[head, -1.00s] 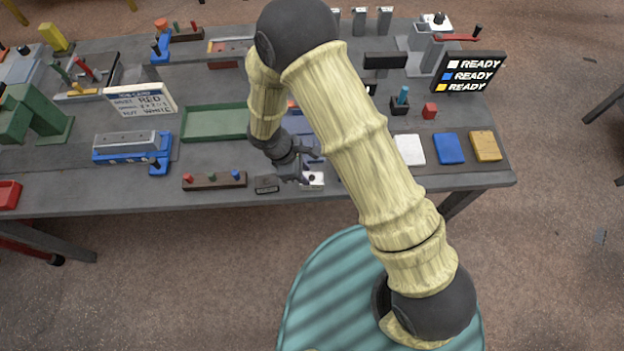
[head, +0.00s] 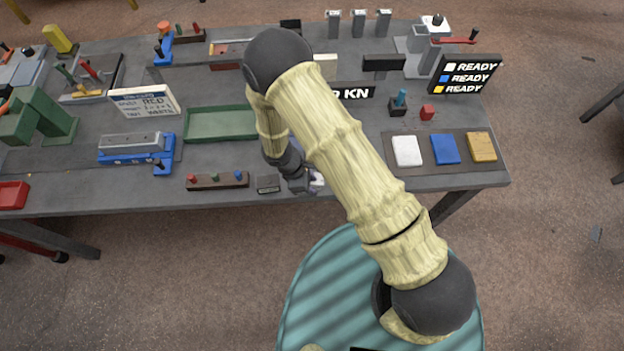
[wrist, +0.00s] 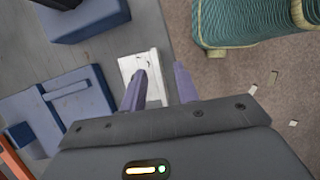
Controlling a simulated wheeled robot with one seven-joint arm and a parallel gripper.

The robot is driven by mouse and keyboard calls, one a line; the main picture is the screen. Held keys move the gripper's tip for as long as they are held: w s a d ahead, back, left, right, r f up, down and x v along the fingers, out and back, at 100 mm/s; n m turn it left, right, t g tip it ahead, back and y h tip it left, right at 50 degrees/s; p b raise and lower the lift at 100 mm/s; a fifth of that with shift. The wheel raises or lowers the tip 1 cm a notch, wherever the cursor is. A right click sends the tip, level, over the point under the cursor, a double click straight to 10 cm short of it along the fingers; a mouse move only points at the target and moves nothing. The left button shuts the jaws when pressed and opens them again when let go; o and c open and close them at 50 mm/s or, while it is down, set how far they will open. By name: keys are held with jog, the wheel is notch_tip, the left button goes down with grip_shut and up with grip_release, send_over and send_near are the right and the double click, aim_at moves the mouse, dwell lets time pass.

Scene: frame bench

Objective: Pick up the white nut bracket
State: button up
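The white nut bracket (wrist: 152,62) lies near the table's front edge in the wrist view. It is a pale block with a raised strip along one side. My gripper (wrist: 159,70) is open above it, with a clear gap between its two purplish fingers. The left finger overlaps the bracket in the picture and the right finger is near its right edge. I cannot tell whether either finger touches it. In the head view, my gripper (head: 302,184) is low at the front edge and hides most of the bracket (head: 318,178).
A small dark block (head: 268,183) and a brown peg strip (head: 217,180) lie just left of my gripper. Blue blocks (wrist: 62,108) lie left of the bracket in the wrist view. White, blue and yellow pads (head: 445,149) are at the right. A green tray (head: 220,123) stands behind.

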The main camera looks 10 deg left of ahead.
jog(key=shift+d+f, duration=0.2)
jog(key=shift+f, duration=0.15)
jog(key=shift+c, duration=0.2)
grip_shut()
